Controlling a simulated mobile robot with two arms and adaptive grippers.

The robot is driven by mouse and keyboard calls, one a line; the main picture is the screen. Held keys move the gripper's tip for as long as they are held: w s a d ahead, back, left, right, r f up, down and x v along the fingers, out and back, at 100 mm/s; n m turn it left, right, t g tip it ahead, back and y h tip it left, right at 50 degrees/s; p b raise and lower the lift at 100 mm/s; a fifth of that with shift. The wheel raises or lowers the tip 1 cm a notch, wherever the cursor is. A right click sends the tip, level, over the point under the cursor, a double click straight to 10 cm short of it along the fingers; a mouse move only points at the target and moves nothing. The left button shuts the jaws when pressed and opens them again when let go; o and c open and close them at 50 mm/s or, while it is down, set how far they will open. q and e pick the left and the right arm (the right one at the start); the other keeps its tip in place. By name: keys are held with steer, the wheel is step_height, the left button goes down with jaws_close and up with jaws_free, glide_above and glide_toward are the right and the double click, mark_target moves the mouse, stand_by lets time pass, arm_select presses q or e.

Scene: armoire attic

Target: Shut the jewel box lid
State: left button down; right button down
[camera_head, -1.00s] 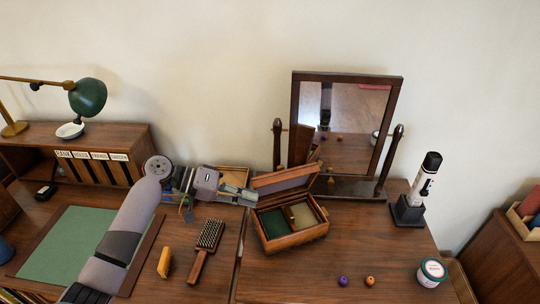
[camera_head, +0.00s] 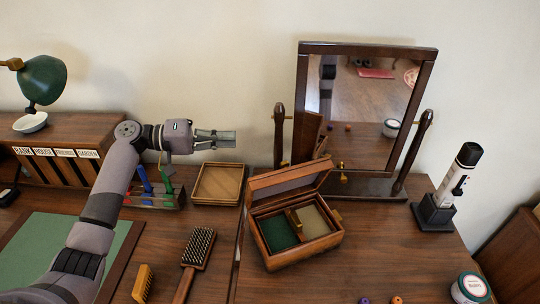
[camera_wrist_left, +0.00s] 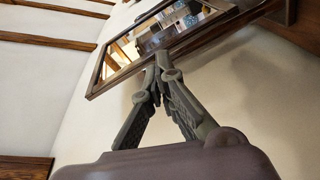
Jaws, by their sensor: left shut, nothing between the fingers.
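The wooden jewel box (camera_head: 300,253) stands on the dresser top in the head view. Its lid (camera_head: 289,178) is raised and leans back. Inside the box are a green-lined compartment (camera_head: 279,231) and a pale one (camera_head: 313,222). My left gripper (camera_head: 233,139) is shut and empty, above and to the left of the raised lid, clear of it. In the left wrist view the closed fingertips (camera_wrist_left: 163,54) point toward the mirror, and the box is not seen there. My right gripper is not in view.
The tilting mirror (camera_head: 362,115) stands behind the box. A shallow wooden tray (camera_head: 217,200) lies below my left gripper. A hairbrush (camera_head: 196,258) lies left of the box, and a black-and-white device (camera_head: 453,190) stands to its right. The dresser top before the device is mostly clear.

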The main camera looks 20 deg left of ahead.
arm_select(q)
steer(key=w+d+f+p, duration=0.1)
steer(key=d+f+p, duration=0.1)
steer(key=d, duration=0.9)
steer(key=shift+w+f+p, duration=0.3)
steer(key=shift+f+p, duration=0.05)
steer(key=shift+p, duration=0.5)
steer(key=shift+d, duration=0.15)
